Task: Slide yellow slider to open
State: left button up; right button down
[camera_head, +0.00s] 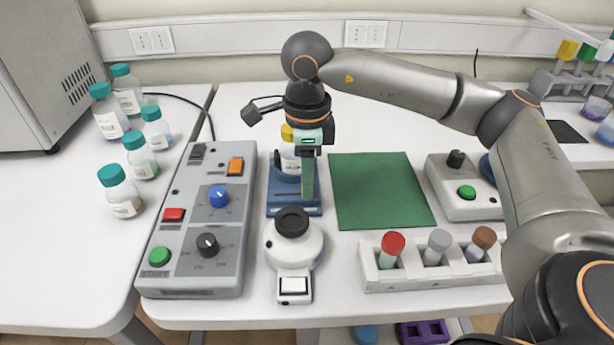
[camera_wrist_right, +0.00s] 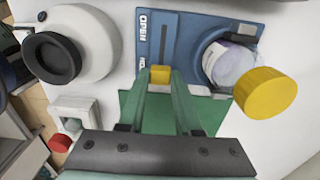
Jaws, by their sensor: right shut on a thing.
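The yellow slider (camera_wrist_right: 160,74) shows in the right wrist view, at the lower end of a slot in a blue device (camera_wrist_right: 185,30). The word OPEN is printed beside the slot's upper end, away from the slider. My right gripper (camera_wrist_right: 163,82) is shut on the slider, with its green fingertips on both sides of it. In the head view my right gripper (camera_head: 308,198) points down over the front of the blue device (camera_head: 283,212) and hides the slider. A bottle with a yellow cap (camera_wrist_right: 265,92) is held in the device. My left gripper is not in view.
A grey control box (camera_head: 180,245) stands left of the device. A white unit with a black round top (camera_head: 292,222) is close in front. A green mat (camera_head: 380,190) lies to the right, clear. A white rack (camera_head: 430,278) with capped tubes is at the front right.

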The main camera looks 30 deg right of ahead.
aim_at(278, 195)
dwell(0.9)
jog(key=shift+w+a+r, duration=0.1)
jog(key=shift+w+a, duration=0.35)
jog(key=shift+a, duration=0.3)
jog(key=shift+w+a+f, duration=0.1)
jog(key=shift+w+a, duration=0.35)
jog(key=shift+a, duration=0.25)
jog(key=shift+w+a+r, duration=0.1)
jog(key=shift+w+a, duration=0.35)
jog(key=shift+a, duration=0.3)
jog(key=c, duration=0.6)
grip_release()
notch_tip(278, 195, up, 12)
jog(key=p, duration=0.1)
jog(key=shift+r+p, duration=0.2)
jog(key=shift+p, duration=0.15)
